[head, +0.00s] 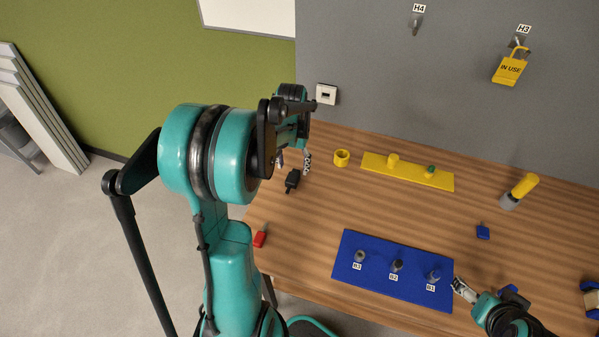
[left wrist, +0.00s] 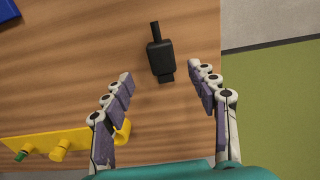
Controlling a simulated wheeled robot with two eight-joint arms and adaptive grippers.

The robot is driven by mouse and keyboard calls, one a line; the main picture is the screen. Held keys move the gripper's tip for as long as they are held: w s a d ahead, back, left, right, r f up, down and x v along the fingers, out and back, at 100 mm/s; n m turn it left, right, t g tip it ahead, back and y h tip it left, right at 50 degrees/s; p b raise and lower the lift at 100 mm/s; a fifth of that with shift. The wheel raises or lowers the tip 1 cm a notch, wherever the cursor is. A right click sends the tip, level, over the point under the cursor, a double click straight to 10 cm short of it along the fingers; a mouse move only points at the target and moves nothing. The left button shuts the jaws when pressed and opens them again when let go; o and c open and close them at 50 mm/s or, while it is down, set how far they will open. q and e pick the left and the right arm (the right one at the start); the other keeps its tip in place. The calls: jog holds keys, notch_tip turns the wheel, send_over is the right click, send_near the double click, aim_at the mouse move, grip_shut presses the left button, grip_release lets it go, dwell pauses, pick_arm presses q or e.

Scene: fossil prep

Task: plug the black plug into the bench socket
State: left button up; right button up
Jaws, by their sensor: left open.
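The black plug (head: 292,181) lies on the wooden bench near its left edge. In the left wrist view the plug (left wrist: 160,58) shows a narrow stub at the far end and a small block at the near end. My left gripper (left wrist: 160,80) is open, its fingers apart on either side of the plug's near end, not touching it. In the head view the left gripper (head: 294,162) is partly hidden by my arm. The bench socket (head: 326,94) is a white plate with a dark slot on the grey wall. My right gripper (head: 463,290) is by the blue board; its opening is unclear.
A yellow ring (head: 341,158) and a yellow board (head: 408,171) with pegs lie right of the plug. A red piece (head: 260,239) lies at the left edge. A blue board (head: 385,292) holds grey pieces. A yellow padlock (head: 509,70) hangs on the wall.

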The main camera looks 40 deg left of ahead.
aim_at(292, 179)
pick_arm(q)
jog(key=f, duration=0.2)
jog(key=f+b, duration=0.1)
jog(key=f, duration=0.1)
jog(key=f+b, duration=0.1)
jog(key=f, duration=0.1)
jog(key=shift+s+f, duration=0.25)
jog(key=shift+s, duration=0.05)
jog(key=c, duration=1.3)
